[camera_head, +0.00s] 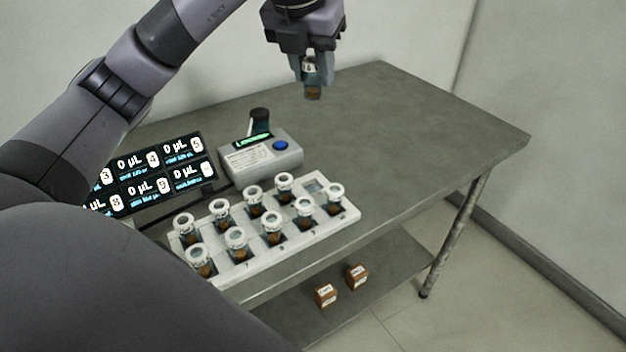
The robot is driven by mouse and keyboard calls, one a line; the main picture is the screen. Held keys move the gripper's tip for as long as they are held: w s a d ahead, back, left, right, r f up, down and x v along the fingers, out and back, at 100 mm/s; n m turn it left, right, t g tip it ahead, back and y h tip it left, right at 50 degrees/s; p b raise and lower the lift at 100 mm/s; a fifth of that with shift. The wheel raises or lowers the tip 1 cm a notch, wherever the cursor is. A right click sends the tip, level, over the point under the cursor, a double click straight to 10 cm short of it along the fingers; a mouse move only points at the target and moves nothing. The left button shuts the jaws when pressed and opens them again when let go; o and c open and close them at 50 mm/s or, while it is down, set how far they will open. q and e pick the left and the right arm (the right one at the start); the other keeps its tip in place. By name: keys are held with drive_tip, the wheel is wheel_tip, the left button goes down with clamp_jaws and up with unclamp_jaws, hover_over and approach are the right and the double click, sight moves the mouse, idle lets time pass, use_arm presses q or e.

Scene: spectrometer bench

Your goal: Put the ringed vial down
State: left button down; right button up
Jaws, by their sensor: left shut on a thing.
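My left gripper (311,75) is at the top of the view, pointing down and shut on a vial (312,92). The vial has brown contents and hangs upright, apparently above the back of the bench. The gripper's fingers hide much of it, so I cannot tell whether it has a ring. A white rack (343,213) at the bench's front edge holds several white-capped vials with brown contents, such as one at its right end (334,200). The rack's slot at the back right corner (314,187) looks empty. My right gripper is not in view.
A grey spectrometer (262,160) with a green display and blue button stands behind the rack. A dark display panel (160,172) showing volumes is at the left. The bench's right side (430,125) is clear. Two small brown boxes (326,295) sit on the lower shelf.

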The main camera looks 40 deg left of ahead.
use_arm(q)
wheel_tip(320, 180, down, 15)
drive_tip(key=shift+f+b, duration=0.15)
drive_tip(key=shift+b, duration=0.75)
drive_tip(key=shift+f, duration=2.25)
drive_tip(key=shift+f, duration=0.1)
drive_tip(key=c, duration=0.8)
unclamp_jaws()
